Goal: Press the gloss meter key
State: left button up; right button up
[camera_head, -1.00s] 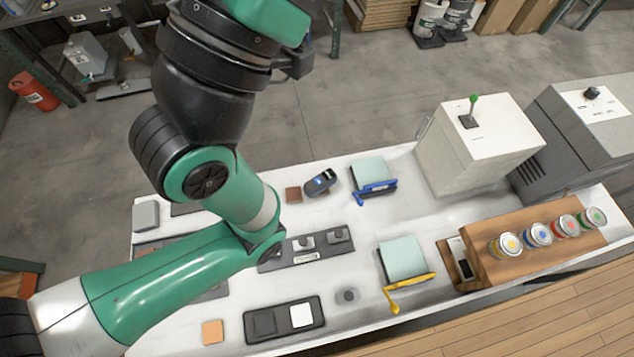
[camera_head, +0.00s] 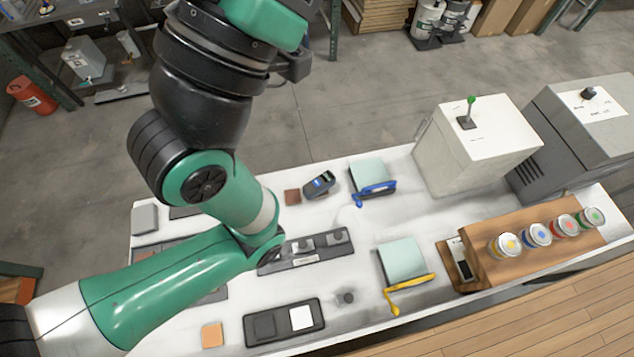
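A small dark handheld device with a blue edge and a screen (camera_head: 319,184), which looks like the gloss meter, lies tilted at the back of the white bench. Its key is too small to make out. A brown-red square tile (camera_head: 292,197) lies just left of it. A green and black arm of mine comes in from the left and bends up across the left part of the bench. No gripper fingers show, so I cannot tell where either gripper is relative to the device. The arm does not cover the device.
Right of the device is a pale green pad with a blue tool (camera_head: 375,190). In front are a dark strip with knobs (camera_head: 305,248), a black tray (camera_head: 284,321) and a yellow-handled tool (camera_head: 409,283). A wooden rack with cans (camera_head: 490,268) and a white cabinet (camera_head: 478,145) stand right.

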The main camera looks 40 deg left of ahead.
pick_arm(q)
grip_shut()
dwell(1.4)
